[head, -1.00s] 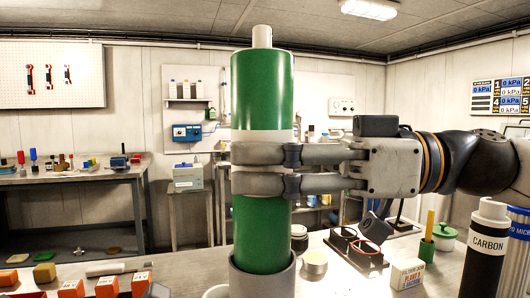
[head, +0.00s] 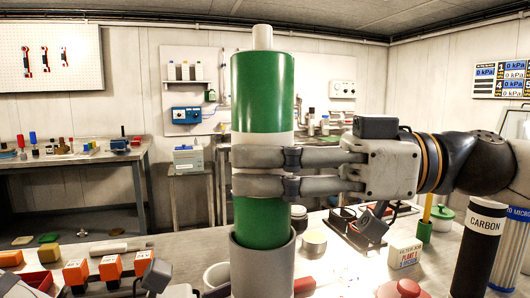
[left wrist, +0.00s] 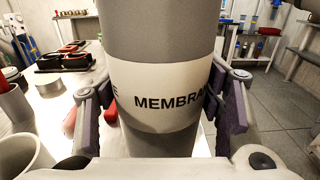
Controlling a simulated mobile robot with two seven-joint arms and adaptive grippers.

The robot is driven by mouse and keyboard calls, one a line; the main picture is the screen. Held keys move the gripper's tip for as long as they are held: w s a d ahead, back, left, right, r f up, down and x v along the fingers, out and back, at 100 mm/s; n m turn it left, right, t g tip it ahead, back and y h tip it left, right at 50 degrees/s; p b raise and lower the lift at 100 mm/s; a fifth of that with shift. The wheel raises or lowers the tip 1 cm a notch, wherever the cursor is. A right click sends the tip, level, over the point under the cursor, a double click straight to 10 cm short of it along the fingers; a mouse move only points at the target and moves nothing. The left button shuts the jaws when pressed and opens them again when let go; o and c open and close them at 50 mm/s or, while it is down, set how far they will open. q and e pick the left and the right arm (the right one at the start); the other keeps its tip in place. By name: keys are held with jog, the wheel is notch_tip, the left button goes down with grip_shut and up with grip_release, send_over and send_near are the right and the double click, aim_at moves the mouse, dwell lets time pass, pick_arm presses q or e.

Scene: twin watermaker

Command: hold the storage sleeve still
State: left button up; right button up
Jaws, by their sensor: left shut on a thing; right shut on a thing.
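The storage sleeve is an upright grey tube (head: 262,268) at the bottom middle of the head view. In the left wrist view the sleeve (left wrist: 158,40) fills the middle, with a white band lettered "MEMBRA". My left gripper (left wrist: 165,105) is shut around the sleeve at this band, with a purple-grey finger on each side. My right gripper (head: 290,172) is shut on a green cylinder (head: 262,92) with a white band and a pale top stub. The cylinder stands upright, and its lower end is inside the sleeve's open top.
A black "CARBON" cylinder (head: 476,250) and a blue filter (head: 510,248) stand at the right. A white label block (head: 404,254), a green pot (head: 442,217) and a red-topped item (head: 407,288) are nearby. Orange blocks (head: 110,267) stand at the lower left.

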jog(key=shift+f, duration=2.8)
jog(key=o, duration=1.1)
jog(key=shift+f, duration=0.15)
jog(key=shift+c, duration=0.2)
jog(key=shift+d, duration=0.1)
send_near(267, 215)
jog(key=w+d, duration=0.1)
jog(key=w+f, duration=0.1)
jog(key=shift+w+d+f, duration=0.2)
jog(key=shift+w+d, duration=0.2)
pick_arm(q)
jog(key=o, duration=1.6)
